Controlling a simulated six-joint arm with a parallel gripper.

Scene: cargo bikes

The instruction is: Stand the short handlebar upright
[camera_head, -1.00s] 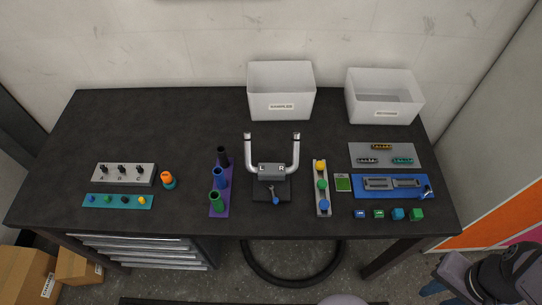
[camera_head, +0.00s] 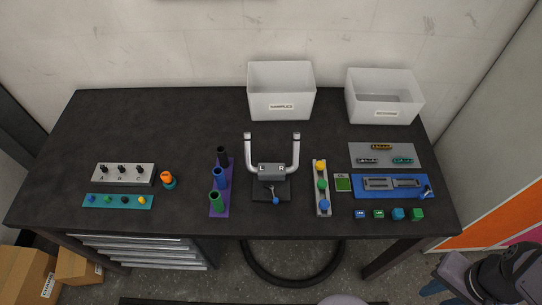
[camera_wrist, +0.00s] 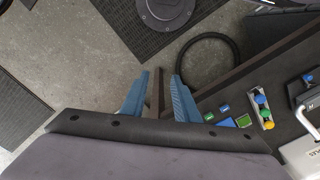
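A silver U-shaped handlebar (camera_head: 295,153) stands in the middle of the table with both ends pointing up. Its block (camera_head: 271,170) carries an L and an R, and it rests on a black base (camera_head: 259,193) with a small blue-ended lever in front. I see no other bar that is clearly a shorter handlebar. My gripper (camera_wrist: 160,92) shows in the wrist view with two blue fingers apart and nothing between them. It points down over the floor by the table's front edge, away from the handlebar. In the head view my arm is at the bottom right.
Black, blue and green tubes (camera_head: 219,178) stand on a purple plate left of the handlebar. A strip with yellow, green and blue knobs (camera_head: 322,184) is to its right. Two white bins (camera_head: 282,92) stand behind. The back left of the table (camera_head: 130,120) is bare.

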